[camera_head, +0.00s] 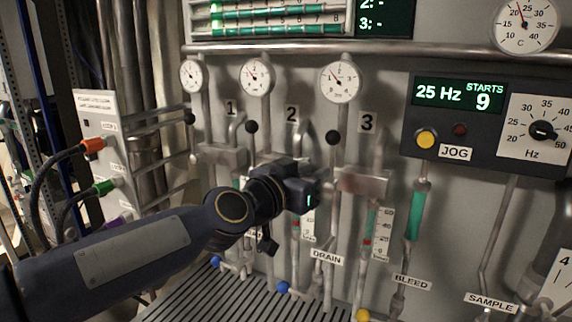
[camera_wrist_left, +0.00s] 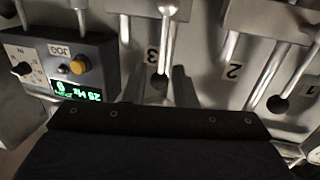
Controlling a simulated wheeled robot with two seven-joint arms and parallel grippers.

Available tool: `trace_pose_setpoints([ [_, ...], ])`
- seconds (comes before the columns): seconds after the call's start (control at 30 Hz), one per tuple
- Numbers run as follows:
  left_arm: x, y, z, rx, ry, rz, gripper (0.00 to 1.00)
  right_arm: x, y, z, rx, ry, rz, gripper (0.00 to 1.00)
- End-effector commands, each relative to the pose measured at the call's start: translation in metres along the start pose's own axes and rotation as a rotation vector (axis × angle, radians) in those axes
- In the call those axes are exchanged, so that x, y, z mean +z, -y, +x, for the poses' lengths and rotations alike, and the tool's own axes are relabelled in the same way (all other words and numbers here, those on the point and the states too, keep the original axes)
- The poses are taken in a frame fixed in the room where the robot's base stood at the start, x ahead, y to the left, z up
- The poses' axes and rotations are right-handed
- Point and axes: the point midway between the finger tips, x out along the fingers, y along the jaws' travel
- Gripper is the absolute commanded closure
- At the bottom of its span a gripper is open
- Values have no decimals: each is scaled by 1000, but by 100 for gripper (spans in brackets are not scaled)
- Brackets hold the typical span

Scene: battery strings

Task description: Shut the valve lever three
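Valve lever three is a thin metal rod with a black ball knob (camera_head: 332,137), standing upright left of the "3" label (camera_head: 367,122). My left gripper (camera_head: 298,188) is in front of the panel, lower left of that knob; its fingertips are hard to see in the head view. In the left wrist view, which is upside down, my left gripper (camera_wrist_left: 160,84) is open. The knob of lever three (camera_wrist_left: 159,81) appears between its two fingers, with clear gaps at both sides. I cannot tell how far behind the fingertips the knob lies. My right gripper is not in view.
Lever two's black knob (camera_head: 251,127) and lever one's knob (camera_head: 190,118) stand to the left. Round gauges (camera_head: 340,82) hang above. A black JOG control box (camera_head: 480,125) is at the right. Glass tubes, pipes and a slotted grate (camera_head: 200,300) lie below.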

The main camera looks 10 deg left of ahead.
Motion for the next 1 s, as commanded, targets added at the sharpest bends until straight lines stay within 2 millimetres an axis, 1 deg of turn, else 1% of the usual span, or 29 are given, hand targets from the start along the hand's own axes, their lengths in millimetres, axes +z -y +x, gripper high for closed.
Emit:
trace_pose_setpoints([
  [0.03,-3,-2,7,-3,-15,3,75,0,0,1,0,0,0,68],
  [0.17,-8,-2,20,-8,-27,8,75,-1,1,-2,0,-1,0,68],
  [0.4,-8,-1,58,-9,-23,6,75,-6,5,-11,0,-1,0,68],
  [0.5,-9,-1,72,-8,-23,7,75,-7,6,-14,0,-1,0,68],
  [0.6,-9,-1,81,-8,-24,7,75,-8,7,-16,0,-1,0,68],
  [0.73,-8,-1,86,-9,-25,9,75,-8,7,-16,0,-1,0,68],
  [0.97,-8,0,87,-9,-25,9,75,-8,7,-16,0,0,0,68],
  [1.0,-8,0,87,-9,-25,9,80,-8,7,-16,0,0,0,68],
])
